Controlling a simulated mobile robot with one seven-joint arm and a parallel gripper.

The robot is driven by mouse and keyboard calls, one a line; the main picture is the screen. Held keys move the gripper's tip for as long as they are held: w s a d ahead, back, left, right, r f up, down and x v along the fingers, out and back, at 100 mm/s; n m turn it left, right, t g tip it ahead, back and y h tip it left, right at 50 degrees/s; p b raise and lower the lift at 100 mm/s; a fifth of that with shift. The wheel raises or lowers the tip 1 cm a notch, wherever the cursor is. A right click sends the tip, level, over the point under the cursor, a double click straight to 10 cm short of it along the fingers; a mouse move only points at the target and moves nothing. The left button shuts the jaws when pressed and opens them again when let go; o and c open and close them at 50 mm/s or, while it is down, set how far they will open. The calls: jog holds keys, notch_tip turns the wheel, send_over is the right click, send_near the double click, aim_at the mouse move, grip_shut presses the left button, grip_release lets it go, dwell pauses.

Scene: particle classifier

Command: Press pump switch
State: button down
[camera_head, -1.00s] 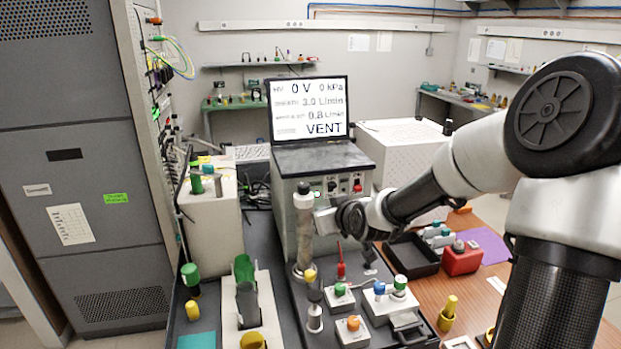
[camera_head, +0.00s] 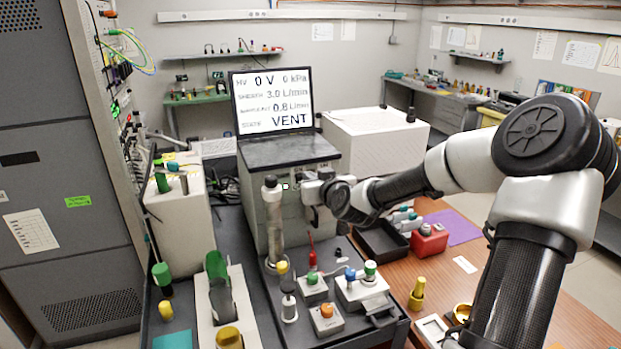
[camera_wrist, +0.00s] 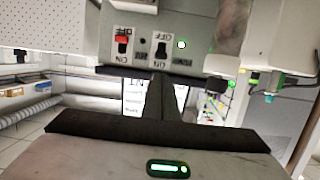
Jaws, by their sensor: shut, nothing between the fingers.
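The instrument cabinet (camera_head: 256,205) stands at the middle in the head view, with a switch panel on its front. In the wrist view the panel (camera_wrist: 145,28) appears upside down. It carries a red switch (camera_wrist: 122,38), a black switch (camera_wrist: 160,49) and a lit green lamp (camera_wrist: 181,44), with ON and OFF labels. The small names are unreadable, so I cannot tell which is the pump switch. My gripper (camera_wrist: 160,82) is shut and empty, its fingers pointing at the panel near the black switch. Contact is unclear. In the head view my gripper (camera_head: 309,190) hides most of the panel.
A grey vertical cylinder (camera_head: 273,225) stands just left of my gripper. A screen (camera_head: 272,100) reading VENT sits on the cabinet. Below are a red-handled part (camera_head: 312,255), small switch boxes (camera_head: 326,318) and a black tray (camera_head: 380,240). A white perforated box (camera_head: 375,140) stands right.

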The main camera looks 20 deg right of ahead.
aim_at(300, 177)
jog(key=x, duration=0.7)
jog(key=shift+p, duration=0.35)
notch_tip(300, 177, down, 3)
jog(key=b, duration=0.3)
jog(key=shift+s+r, duration=0.1)
